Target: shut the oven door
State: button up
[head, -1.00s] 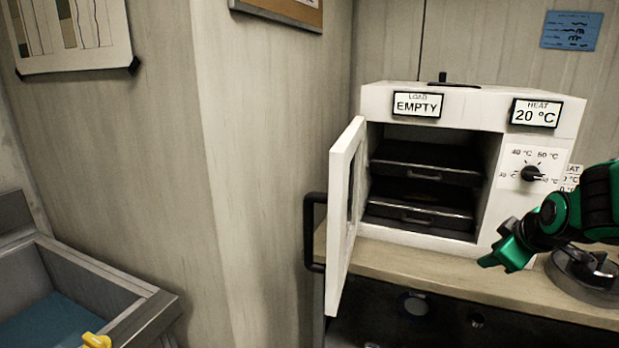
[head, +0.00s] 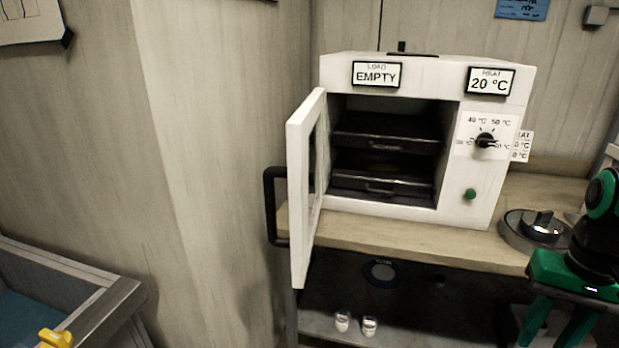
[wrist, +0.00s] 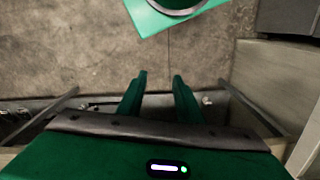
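The white oven (head: 468,215) stands on a wooden bench at the right of the head view. Its door (head: 299,190) is hinged on the left and stands wide open toward me, with a black handle (head: 270,205) on its outer side. Two dark trays (head: 385,143) sit inside. The front labels read EMPTY and 20 °C. My green gripper (head: 553,345) is at the lower right, right of the oven and apart from the door. In the wrist view my gripper (wrist: 160,75) has its two fingers apart with nothing between them.
The bench (head: 420,243) has a round metal device (head: 535,230) right of the oven. Two small cups (head: 355,324) stand on the shelf below. A wall corner (head: 215,180) is close left of the door. A grey sink-like basin (head: 90,300) is at lower left.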

aim_at(304, 153)
jog(key=z, duration=1.55)
jog(key=k, duration=1.3)
jog(key=u, duration=1.4)
jog(key=i, duration=1)
